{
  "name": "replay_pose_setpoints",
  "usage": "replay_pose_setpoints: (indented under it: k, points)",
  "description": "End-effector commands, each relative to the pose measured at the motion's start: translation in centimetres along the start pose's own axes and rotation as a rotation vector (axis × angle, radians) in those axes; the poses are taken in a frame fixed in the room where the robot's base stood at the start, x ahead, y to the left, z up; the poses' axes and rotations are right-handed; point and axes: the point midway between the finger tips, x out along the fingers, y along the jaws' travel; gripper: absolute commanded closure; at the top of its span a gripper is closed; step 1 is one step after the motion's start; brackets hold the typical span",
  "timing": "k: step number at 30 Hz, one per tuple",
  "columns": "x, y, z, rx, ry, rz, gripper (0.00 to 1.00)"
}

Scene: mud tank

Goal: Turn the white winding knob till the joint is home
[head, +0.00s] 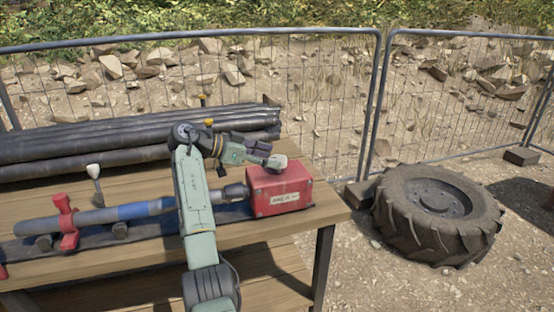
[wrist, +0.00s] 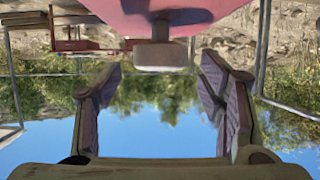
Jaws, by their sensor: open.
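A pale grey-white knob (head: 278,162) sits on top of a red box (head: 283,190) with a white label. My gripper (head: 262,154) reaches toward this knob from the left, at about its height. In the wrist view my gripper (wrist: 160,72) is open, and a grey-brown block-shaped knob (wrist: 160,55) stands in front of and between the spread fingers, not gripped. The red box (wrist: 200,8) fills the top there. A blue and grey pipe (head: 140,209) lies left of the box, with a grey coupling (head: 236,192) at the box. My arm hides part of the pipe.
A second white-topped knob on a stem (head: 94,172) stands behind the pipe. A red clamp (head: 67,222) holds the pipe. Dark pipes (head: 130,140) are stacked at the back of the wooden bench (head: 265,238). A wire fence (head: 330,100) and a large tyre (head: 437,213) lie beyond.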

Motion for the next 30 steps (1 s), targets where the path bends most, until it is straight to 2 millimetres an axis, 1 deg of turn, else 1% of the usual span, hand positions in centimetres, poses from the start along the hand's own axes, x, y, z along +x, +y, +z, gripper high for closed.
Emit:
replay_pose_setpoints:
  k: [1,6,9,12,15,19,28,30]
  points:
    - [-1.4,-0.1,-0.1,0.0,0.001,-0.005,0.37]
    - [-5.0,-0.1,-0.1,-0.001,0.001,-0.003,0.37]
    - [-6.6,0.0,0.0,0.0,0.0,-0.002,0.37]
    - [-7.8,0.0,0.0,0.0,0.0,-0.001,0.37]
    - [-8.3,0.0,0.0,0.001,0.0,0.001,0.37]
    - [-8.6,0.0,0.0,0.0,0.0,0.001,0.37]
    - [-8.5,0.0,0.0,0.0,0.0,0.001,0.37]
    - [-8.1,-0.1,0.1,-0.007,-0.009,-0.004,0.37]
